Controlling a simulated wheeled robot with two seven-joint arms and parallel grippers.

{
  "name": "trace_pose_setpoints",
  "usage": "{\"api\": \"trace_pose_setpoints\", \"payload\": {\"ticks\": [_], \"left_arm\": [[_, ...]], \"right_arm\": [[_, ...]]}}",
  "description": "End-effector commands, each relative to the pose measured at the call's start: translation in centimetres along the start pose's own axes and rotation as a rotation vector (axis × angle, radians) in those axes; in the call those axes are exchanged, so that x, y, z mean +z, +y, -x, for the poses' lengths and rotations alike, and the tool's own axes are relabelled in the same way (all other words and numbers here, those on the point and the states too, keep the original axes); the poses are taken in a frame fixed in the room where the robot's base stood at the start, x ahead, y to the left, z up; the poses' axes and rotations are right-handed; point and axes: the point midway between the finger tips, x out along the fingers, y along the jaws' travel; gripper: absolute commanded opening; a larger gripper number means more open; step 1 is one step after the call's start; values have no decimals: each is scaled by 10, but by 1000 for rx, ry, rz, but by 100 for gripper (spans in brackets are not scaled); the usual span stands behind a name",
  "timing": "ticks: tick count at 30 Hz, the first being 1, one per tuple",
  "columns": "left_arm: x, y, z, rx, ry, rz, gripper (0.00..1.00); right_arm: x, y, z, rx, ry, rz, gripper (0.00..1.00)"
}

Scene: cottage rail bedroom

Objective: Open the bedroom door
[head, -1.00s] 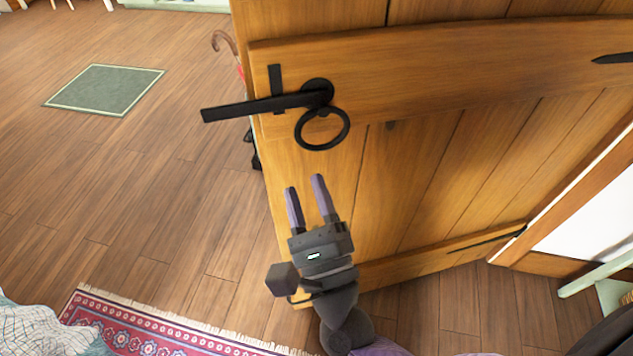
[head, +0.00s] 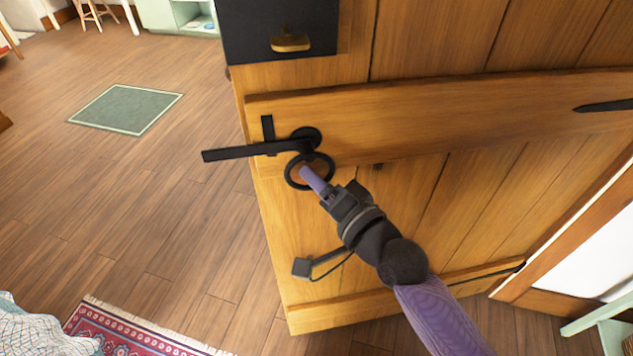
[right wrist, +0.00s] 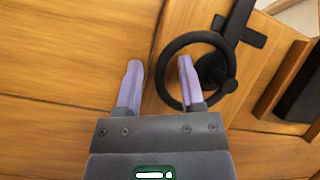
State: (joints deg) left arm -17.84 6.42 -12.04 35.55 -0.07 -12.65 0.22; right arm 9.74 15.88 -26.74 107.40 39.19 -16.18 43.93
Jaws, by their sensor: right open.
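The wooden plank door (head: 480,125) fills the right of the head view, with open floor past its left edge. A black latch bar (head: 235,153) points left from a round boss, and a black ring handle (head: 288,171) hangs below it. My right gripper (head: 306,173) is at the ring, its arm coming from the lower right. In the right wrist view, the right gripper (right wrist: 160,62) is open. Its right finger overlaps the opening of the ring (right wrist: 195,37); its left finger is outside, so the ring's near rim lies between them. How deep the finger sits is unclear. My left gripper is out of view.
A black box with a brass pull (head: 285,28) is at the door's top. A door frame (head: 570,245) stands at right. A green mat (head: 126,108) lies on clear floor at left. A red patterned rug (head: 130,330) is at lower left, a pale green cabinet (head: 175,15) at the back.

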Motion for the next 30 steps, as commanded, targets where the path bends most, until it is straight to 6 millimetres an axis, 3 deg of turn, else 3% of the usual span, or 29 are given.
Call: {"api": "trace_pose_setpoints", "payload": {"ticks": [10,17,30], "left_arm": [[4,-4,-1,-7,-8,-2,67],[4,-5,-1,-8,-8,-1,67],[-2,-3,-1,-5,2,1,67]], "right_arm": [[0,0,-5,0,0,-2,48],[0,0,-5,0,0,-2,0],[1,1,-5,3,-2,-2,0]]}}
